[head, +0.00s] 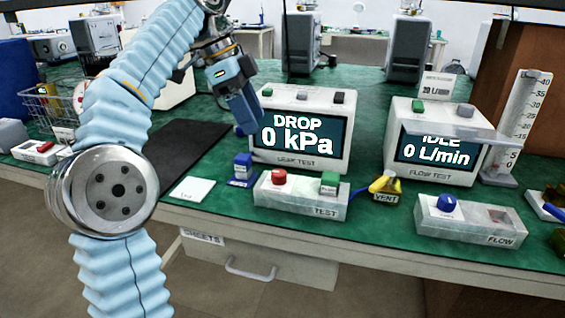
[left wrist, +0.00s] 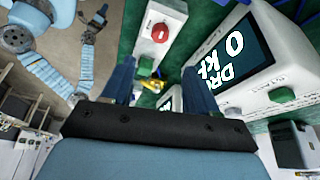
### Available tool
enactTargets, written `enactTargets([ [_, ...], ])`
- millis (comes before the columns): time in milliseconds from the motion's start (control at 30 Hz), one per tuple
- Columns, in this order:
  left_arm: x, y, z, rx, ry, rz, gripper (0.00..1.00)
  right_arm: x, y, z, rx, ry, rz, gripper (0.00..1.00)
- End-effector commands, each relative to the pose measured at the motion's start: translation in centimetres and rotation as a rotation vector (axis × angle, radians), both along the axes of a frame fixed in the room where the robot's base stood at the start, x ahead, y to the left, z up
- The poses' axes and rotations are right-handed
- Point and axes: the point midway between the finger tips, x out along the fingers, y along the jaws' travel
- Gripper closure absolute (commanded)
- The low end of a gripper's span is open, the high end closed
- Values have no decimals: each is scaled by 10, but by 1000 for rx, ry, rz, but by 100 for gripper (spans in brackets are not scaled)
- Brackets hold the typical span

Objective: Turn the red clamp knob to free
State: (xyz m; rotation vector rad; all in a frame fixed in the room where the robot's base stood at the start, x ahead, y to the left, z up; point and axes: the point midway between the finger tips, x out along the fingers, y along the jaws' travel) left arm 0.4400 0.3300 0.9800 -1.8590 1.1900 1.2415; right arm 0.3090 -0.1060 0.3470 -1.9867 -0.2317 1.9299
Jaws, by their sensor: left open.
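The red clamp knob (head: 279,176) sits on the left end of the light grey TEST box (head: 300,205) on the green bench. In the left wrist view the red knob (left wrist: 160,31) shows beyond my fingers, with a pale mark across its top. My left gripper (head: 244,128) is above and left of the knob, beside the DROP 0 kPa leak tester (head: 305,95). It is open, with a gap between its two blue fingers (left wrist: 160,78) and nothing held. It is apart from the knob. My right gripper is not in view.
A small blue block (head: 242,165) stands just left of the TEST box. A green button (head: 329,179) is on the box's right end. A yellow VENT part (head: 386,188) and a FLOW box (head: 470,222) lie to the right. A dark mat (head: 187,140) is on the left.

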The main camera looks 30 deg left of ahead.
Motion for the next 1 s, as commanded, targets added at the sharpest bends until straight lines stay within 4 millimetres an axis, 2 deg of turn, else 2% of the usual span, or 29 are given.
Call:
enactTargets([
  [33,1,-3,-14,0,3,-1,41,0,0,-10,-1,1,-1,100],
  [200,7,-16,-51,0,4,0,41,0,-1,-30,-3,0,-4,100],
  [500,17,-37,-103,0,2,0,41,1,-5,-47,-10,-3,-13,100],
  [700,20,-43,-116,-1,2,1,41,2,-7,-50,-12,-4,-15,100],
  [967,20,-43,-117,-1,2,1,41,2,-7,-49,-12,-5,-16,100],
  [1000,20,-43,-117,-1,2,1,44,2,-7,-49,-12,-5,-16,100],
])
